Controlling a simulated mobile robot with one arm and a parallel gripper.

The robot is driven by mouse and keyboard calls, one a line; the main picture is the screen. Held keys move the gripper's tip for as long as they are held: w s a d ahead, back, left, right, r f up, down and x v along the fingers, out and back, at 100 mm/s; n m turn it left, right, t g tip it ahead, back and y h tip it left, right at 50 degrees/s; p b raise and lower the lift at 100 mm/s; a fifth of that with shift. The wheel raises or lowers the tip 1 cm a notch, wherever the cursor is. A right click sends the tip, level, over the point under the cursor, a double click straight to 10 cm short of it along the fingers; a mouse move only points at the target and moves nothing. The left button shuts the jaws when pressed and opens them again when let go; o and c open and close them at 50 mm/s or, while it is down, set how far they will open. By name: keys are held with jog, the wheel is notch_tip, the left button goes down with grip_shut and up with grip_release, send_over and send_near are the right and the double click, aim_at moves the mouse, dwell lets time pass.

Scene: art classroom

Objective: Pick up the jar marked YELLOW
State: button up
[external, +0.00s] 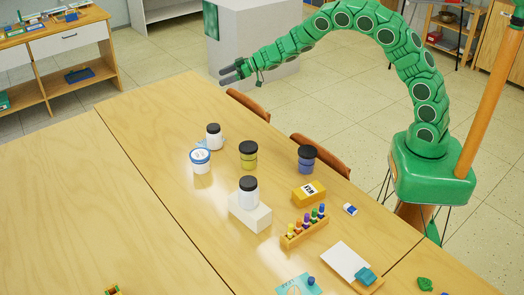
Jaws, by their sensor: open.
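A jar with yellow contents and a black lid (249,159) stands upright on the wooden table. Lettering on the jars is too small to read, so I cannot confirm which is marked YELLOW. A jar with dark blue contents and a black lid (307,161) stands to its right. A white jar with a black lid (214,141) stands to its left and farther back. Another white jar with a black lid (248,197) stands on a white block. My gripper (223,76) is open and empty, raised beyond the table's far edge, well apart from the jars.
A yellow box (310,194), a white block (250,218), a rack of colored pegs (304,230) and an eraser (350,209) are nearer. Chairs (320,155) line the far edge. The table's left side is mostly clear.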

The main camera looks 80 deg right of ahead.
jog(key=s+d+f+m+g+h, duration=0.1)
jog(key=d+f+m+h, duration=0.1)
jog(key=d+m+h, duration=0.4)
jog(key=s+d+f+m+g+h, duration=0.1)
jog(key=s+d+f+m+g, duration=0.1)
jog(key=d+m, duration=0.35)
jog(key=s+f+m+g+y, duration=0.1)
jog(key=s+f+m+g, duration=0.35)
jog(key=s+f, duration=0.35)
jog(key=s+a+f+m+g+y, duration=0.1)
jog(key=s+a+m+y, duration=0.25)
jog(key=a, duration=0.45)
jog(key=s+a+m+g+y, duration=0.2)
jog(key=a+y, duration=0.2)
jog(key=a, duration=0.5)
jog(key=w+a+r+m+t+y, duration=0.1)
jog(key=w+a+r+m+y, duration=0.1)
jog(key=a+r+y, duration=0.8)
jog(key=h, duration=0.2)
send_near(249, 145)
jog(key=a, duration=0.3)
jog(key=shift+w+d+f+x, duration=0.1)
jog(key=shift+f+x, duration=0.05)
jog(key=shift+x, duration=1.3)
jog(key=shift+w+d+f+x, duration=0.1)
jog(key=shift+w+f+x, duration=0.1)
jog(key=shift+x, duration=1.2)
jog(key=shift+w+d+f+x, duration=0.1)
jog(key=shift+d+f+x, duration=0.05)
jog(key=shift+x, duration=1.3)
